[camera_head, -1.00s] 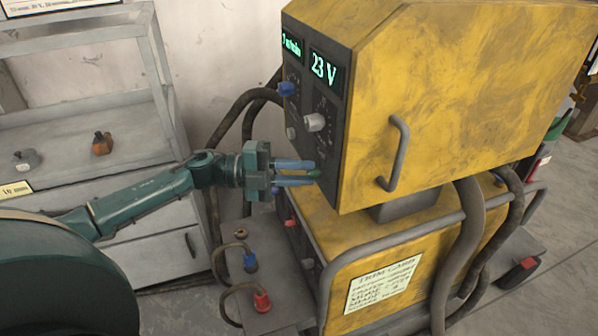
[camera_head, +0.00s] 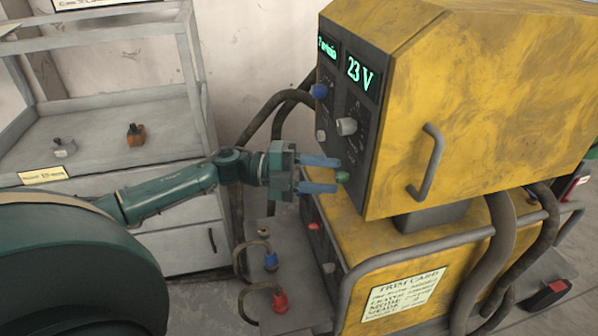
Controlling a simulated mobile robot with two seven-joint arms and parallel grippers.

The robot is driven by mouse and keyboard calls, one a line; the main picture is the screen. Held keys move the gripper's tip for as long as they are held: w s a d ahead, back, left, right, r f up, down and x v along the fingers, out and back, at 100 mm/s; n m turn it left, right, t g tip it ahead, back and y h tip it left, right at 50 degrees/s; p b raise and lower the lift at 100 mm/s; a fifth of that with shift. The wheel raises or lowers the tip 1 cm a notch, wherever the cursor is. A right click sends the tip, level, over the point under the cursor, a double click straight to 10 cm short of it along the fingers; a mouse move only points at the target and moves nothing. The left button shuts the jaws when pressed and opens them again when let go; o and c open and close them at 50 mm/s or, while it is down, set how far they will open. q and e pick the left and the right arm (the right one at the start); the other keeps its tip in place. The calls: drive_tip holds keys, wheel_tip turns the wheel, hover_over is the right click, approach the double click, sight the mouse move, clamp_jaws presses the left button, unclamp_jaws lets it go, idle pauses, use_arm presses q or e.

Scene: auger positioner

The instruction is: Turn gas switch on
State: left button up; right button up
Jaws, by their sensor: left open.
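The yellow machine (camera_head: 490,90) has a dark front panel (camera_head: 352,190) with a blue knob (camera_head: 320,91), a larger grey knob (camera_head: 347,126) and a small pale knob (camera_head: 321,135). A green button-like part (camera_head: 342,177) shows low on the panel. I cannot read the labels, so I cannot tell which control is the gas switch. My left gripper (camera_head: 338,174) is open, its two blue fingers spread one above the other and pointing at the panel. The green part shows between and just beyond the fingertips; contact cannot be told. My right gripper is not in view.
Below, the lower yellow unit (camera_head: 455,258) has a metal rail and thick hoses. A grey ledge with blue (camera_head: 271,261) and red (camera_head: 280,301) connectors lies under my gripper. A grey shelf cart (camera_head: 100,125) stands at left. A handle (camera_head: 430,160) sticks out of the machine's side.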

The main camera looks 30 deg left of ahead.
use_arm(q)
drive_tip(key=b+v, duration=0.1)
drive_tip(key=v, duration=1.1)
drive_tip(key=shift+a, duration=0.15)
drive_tip(key=shift+s, duration=0.1)
